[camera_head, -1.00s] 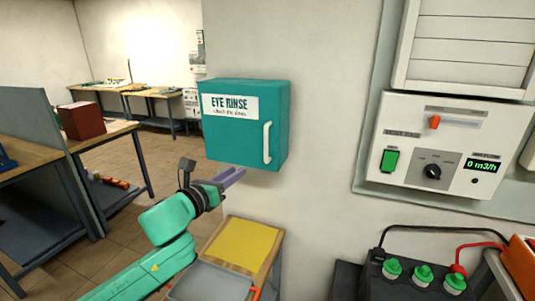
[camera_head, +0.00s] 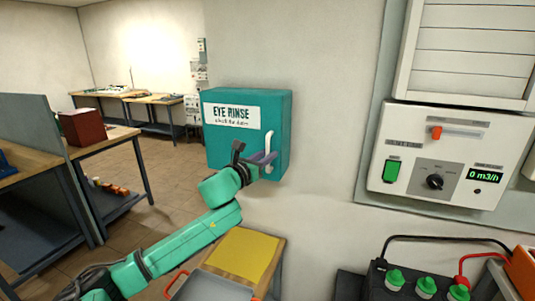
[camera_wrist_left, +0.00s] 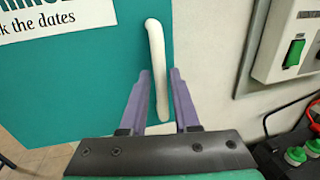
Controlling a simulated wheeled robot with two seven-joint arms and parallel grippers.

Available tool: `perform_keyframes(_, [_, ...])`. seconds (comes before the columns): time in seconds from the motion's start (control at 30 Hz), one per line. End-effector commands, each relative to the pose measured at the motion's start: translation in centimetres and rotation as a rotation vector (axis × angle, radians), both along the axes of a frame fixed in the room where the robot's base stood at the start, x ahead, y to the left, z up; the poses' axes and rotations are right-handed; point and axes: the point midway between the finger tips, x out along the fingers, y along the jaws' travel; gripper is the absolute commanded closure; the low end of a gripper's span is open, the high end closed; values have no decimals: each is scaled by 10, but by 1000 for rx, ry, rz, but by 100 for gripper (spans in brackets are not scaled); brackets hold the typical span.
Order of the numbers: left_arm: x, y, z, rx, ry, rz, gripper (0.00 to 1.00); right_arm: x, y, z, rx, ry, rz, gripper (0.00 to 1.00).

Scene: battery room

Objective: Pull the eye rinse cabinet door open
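The teal eye rinse cabinet (camera_head: 225,150) hangs on the wall, and its door looks shut. A white upright handle (camera_head: 268,142) is on the right side of the door; it also shows in the left wrist view (camera_wrist_left: 155,38). My left gripper (camera_head: 270,158) is at the lower part of the handle. In the left wrist view the two purple fingers (camera_wrist_left: 160,74) are apart, one on each side of the handle, with a narrow gap visible beside it. I cannot tell how deep the handle sits between them. My right gripper is not in view.
A control panel (camera_head: 408,185) with a green switch is on the wall to the right. Below the cabinet stands a small table with a yellow mat (camera_head: 243,254) and a grey tray (camera_head: 205,287). A black box with green caps (camera_head: 395,280) is at the lower right.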

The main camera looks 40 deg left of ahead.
Motion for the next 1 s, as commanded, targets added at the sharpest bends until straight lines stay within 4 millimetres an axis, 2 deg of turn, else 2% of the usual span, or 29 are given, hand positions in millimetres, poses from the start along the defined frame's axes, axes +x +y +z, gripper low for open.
perform_keyframes(0.33, [6,0,0,1,0,-2,70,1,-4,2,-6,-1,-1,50])
perform_keyframes(0.37, [6,0,0,1,0,-2,78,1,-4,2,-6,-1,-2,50])
perform_keyframes(0.4, [6,0,0,1,0,-2,93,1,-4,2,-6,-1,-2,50])
perform_keyframes(0.43, [6,0,0,1,0,-2,100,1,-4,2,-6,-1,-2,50])
perform_keyframes(1.0, [6,0,0,0,0,-2,100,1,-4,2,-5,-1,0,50])
